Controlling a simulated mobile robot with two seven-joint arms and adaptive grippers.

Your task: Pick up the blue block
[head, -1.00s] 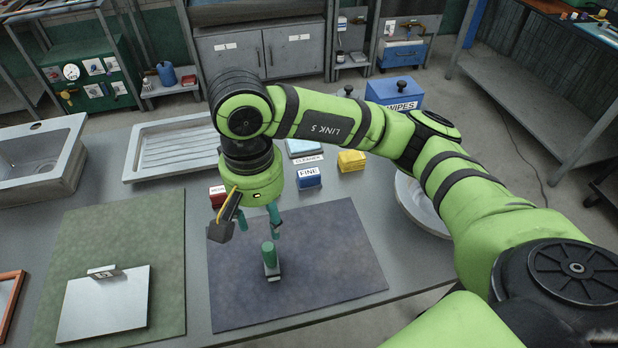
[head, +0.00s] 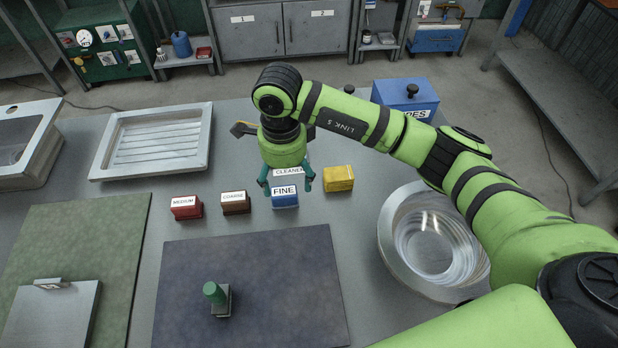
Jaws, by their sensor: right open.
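The blue block (head: 285,199), with a white label reading FINE, stands on the grey table just behind the dark mat. My right gripper (head: 287,190) points down over it, its teal fingers open on either side of the block's upper part as seen from the head. I cannot tell whether the fingertips are level with the block or still above it. The block does not appear held. My left gripper is not in view.
A brown COARSE block (head: 236,205) and a red MEDIUM block (head: 187,209) stand to the left, a yellow block (head: 338,179) close on the right. A green-handled tool (head: 217,297) stands on the dark mat (head: 290,275). A metal bowl (head: 392,232) is at right.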

